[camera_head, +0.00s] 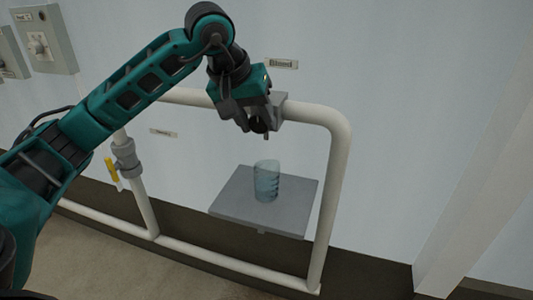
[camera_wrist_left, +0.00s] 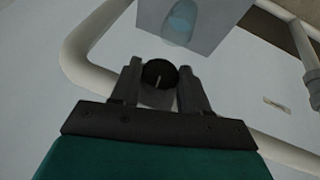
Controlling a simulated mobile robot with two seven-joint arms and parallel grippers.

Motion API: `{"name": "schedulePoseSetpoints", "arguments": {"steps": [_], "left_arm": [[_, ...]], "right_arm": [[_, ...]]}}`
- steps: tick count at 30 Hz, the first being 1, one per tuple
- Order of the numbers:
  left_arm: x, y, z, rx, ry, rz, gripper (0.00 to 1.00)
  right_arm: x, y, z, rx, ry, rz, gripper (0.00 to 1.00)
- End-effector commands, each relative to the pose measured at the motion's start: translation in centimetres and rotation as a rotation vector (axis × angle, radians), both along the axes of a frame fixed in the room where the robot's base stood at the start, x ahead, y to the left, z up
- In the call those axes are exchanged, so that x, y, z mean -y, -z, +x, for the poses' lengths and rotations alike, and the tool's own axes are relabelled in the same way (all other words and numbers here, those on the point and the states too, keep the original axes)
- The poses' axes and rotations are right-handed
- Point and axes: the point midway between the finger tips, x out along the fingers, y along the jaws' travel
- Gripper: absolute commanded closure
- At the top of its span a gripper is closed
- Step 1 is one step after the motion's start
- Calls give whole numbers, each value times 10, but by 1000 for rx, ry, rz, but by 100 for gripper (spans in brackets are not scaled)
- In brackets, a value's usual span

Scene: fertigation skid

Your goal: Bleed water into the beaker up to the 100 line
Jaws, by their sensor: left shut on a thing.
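A clear, bluish beaker (camera_head: 266,181) stands upright on a grey shelf (camera_head: 232,205) under the pipe. Its fill level and line marks are too small to read. My left gripper (camera_head: 260,125) is above the beaker at the pipe's grey fitting (camera_head: 278,108). In the left wrist view my left gripper (camera_wrist_left: 160,85) is shut on a round black knob (camera_wrist_left: 159,73) with a pale line on its face. The beaker also shows in the left wrist view (camera_wrist_left: 180,22), at the top. My right gripper is not in view.
A pale pipe (camera_head: 335,150) loops around the shelf. A valve with a yellow handle (camera_head: 112,172) sits on the pipe at left. A small label (camera_head: 282,63) is on the wall above. A grey switch box (camera_head: 45,38) hangs at the upper left.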

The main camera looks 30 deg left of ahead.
Motion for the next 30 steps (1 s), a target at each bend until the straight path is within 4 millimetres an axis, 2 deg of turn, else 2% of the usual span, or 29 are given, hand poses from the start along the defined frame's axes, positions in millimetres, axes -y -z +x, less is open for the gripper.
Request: {"name": "schedulePoseSetpoints", "arguments": {"steps": [1, 10, 11, 19, 26, 30], "left_arm": [[2, -1, 0, -10, 2, 16, 84], [1, 2, 0, -8, 2, 19, 84], [1, 2, 0, -8, 2, 19, 52], [0, 0, 0, -4, 1, 18, 26], [0, -1, 0, -3, 1, 18, 25], [-1, -9, -3, 0, 0, 19, 25]], "right_arm": [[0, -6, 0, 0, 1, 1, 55], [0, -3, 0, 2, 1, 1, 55], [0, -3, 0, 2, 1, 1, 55], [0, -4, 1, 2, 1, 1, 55], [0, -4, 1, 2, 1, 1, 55], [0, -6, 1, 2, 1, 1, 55]]}}
